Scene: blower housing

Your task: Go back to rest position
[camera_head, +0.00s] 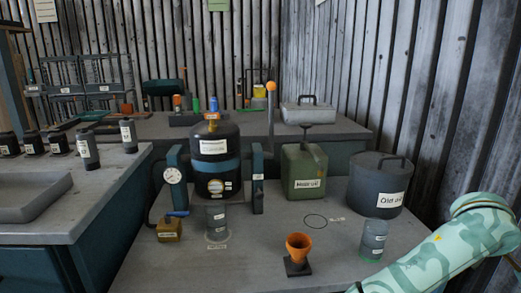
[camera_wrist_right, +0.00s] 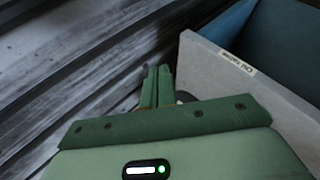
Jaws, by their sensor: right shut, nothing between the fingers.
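My right gripper (camera_wrist_right: 157,88) shows in the right wrist view, with its two green fingers close together and nothing between them. It is beside a light grey bench edge with a small label (camera_wrist_right: 237,65), and dark corrugated wall lies to its left. In the head view, my right arm (camera_head: 440,250) comes in from the lower right, and its gripper is out of the picture. My left gripper is not in the head view.
The bench (camera_head: 260,265) holds a dark blower housing (camera_head: 215,175), a green can (camera_head: 303,172), a grey lidded pot (camera_head: 377,185), an orange funnel (camera_head: 298,245) and a small grey jar (camera_head: 373,240) near my right arm. A side bench (camera_head: 100,190) stands at left.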

